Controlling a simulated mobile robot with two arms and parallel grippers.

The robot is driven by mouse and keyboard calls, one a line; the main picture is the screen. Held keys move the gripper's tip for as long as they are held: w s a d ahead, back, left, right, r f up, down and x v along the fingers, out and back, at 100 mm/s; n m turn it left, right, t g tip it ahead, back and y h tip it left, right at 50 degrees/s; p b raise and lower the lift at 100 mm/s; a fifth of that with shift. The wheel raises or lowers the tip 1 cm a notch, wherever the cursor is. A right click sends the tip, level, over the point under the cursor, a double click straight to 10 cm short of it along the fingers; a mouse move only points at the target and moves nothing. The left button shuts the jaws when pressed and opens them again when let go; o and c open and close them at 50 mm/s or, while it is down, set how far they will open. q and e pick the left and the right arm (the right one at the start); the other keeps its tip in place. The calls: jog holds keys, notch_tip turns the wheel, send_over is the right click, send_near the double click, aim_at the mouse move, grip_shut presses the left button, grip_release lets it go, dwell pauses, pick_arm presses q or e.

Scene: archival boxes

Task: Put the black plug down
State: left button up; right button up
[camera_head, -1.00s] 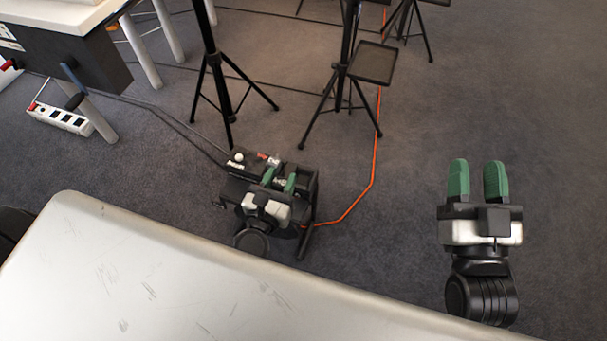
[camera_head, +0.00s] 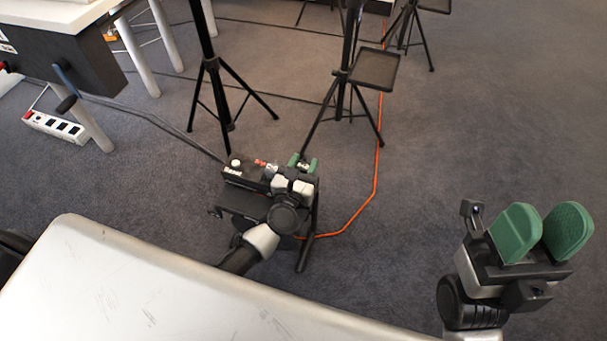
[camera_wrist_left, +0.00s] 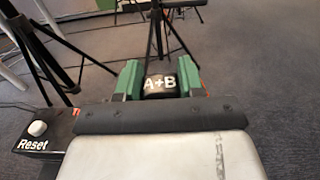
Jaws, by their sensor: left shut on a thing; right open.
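My left gripper (camera_head: 305,163) reaches over a black box-like device (camera_head: 243,203) beyond the pale table. In the left wrist view, its green fingers (camera_wrist_left: 160,80) are shut on a black plug (camera_wrist_left: 160,86) with white "A+B" lettering. The plug is mostly hidden behind my gripper in the head view. I cannot tell whether the plug touches the device. The device has a white knob (camera_head: 235,162), which shows beside a "Reset" label in the wrist view (camera_wrist_left: 37,128). My right gripper (camera_head: 543,232) is open and empty at the right.
A scratched pale tabletop (camera_head: 130,290) fills the lower left. Black tripod stands (camera_head: 213,65) rise behind the device, one with a small tray (camera_head: 374,68). An orange cable (camera_head: 375,190) runs along the carpet. A white power strip (camera_head: 57,127) lies at the left. Floor at right is clear.

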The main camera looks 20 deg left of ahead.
pick_arm(q)
notch_tip(320, 180, down, 4)
jog(key=shift+r+b, duration=0.1)
jog(key=shift+b, duration=0.9)
jog(key=shift+r, duration=0.1)
jog(key=o, duration=0.9)
jog(key=shift+s, duration=0.15)
